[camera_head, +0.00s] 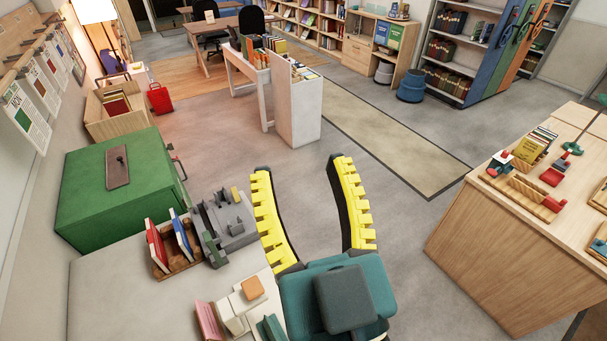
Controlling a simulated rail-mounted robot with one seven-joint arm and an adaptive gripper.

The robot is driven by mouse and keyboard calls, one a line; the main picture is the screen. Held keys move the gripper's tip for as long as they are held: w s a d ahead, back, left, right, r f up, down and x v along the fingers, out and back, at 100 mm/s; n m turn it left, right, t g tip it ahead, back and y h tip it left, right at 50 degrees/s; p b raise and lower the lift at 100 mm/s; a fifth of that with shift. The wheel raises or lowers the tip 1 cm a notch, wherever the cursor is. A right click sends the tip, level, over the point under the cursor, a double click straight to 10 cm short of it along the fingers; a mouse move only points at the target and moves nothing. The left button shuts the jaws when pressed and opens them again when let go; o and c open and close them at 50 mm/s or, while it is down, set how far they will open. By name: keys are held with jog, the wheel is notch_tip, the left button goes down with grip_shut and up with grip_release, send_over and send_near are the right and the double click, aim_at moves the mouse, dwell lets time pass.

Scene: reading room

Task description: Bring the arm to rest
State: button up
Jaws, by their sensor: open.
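My gripper (308,208) is at the lower middle of the head view, with a teal body and two yellow-padded fingers. The fingers are spread wide and point away from the camera. Only floor shows between them, so the gripper is open and empty. It is just right of the grey-white worktop (110,290) that carries books and small blocks. I cannot tell the exact gap between the left finger and the things on that worktop.
A green cabinet (120,190) stands at the left. A wooden rack (172,252) with books and a grey fixture (228,228) are near my left finger. A wooden counter (480,235) with tools is at the right. A white shelf cart (298,115) stands ahead. Open floor (390,130) lies between.

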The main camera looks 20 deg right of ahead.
jog(key=shift+s+a+r, duration=0.1)
jog(key=shift+s+r, duration=0.1)
jog(key=shift+r, duration=0.1)
notch_tip(320, 180, up, 12)
jog(key=p, duration=1.2)
jog(key=shift+f, duration=0.1)
